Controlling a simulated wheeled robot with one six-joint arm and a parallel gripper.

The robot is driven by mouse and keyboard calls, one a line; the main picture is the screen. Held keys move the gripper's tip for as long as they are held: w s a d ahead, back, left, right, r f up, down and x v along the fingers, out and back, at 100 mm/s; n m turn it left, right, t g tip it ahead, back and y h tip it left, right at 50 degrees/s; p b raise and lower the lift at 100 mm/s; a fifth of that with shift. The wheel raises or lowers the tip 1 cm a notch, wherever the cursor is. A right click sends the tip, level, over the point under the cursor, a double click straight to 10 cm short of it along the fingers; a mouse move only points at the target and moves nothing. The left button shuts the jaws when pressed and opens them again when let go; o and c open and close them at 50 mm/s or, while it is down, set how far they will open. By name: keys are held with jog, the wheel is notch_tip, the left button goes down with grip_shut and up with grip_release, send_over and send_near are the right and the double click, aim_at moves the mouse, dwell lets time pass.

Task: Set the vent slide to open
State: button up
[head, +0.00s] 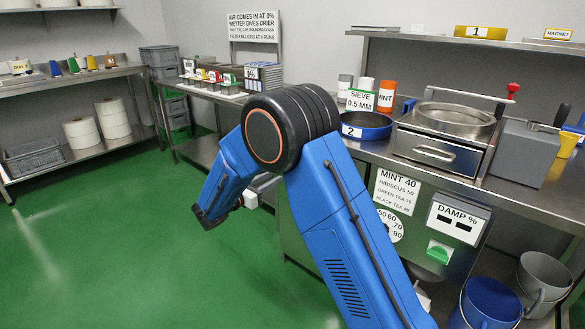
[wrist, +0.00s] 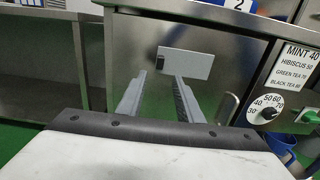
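A pale rectangular plate (wrist: 192,65) with a small dark block (wrist: 161,60) at its left end sits on the steel cabinet front in the wrist view. It looks like the vent slide, but no label on it can be read. My gripper (wrist: 157,82) is open, its two fingers apart and pointing at the cabinet front just below the plate. Nothing shows between the fingers, and I cannot tell whether they touch anything. In the head view my own arm hides most of the gripper and the plate.
A numbered dial (wrist: 267,113) and a green switch (wrist: 308,117) are right of the plate. A drawer unit (head: 440,153) and blue sieve (head: 367,126) stand on the counter. A blue bucket (head: 490,303) and grey bucket (head: 545,281) stand at lower right. Green floor (head: 110,240) is clear at left.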

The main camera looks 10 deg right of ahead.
jog(key=x, duration=1.2)
jog(key=shift+d, duration=0.25)
jog(key=shift+w, duration=0.1)
grip_shut()
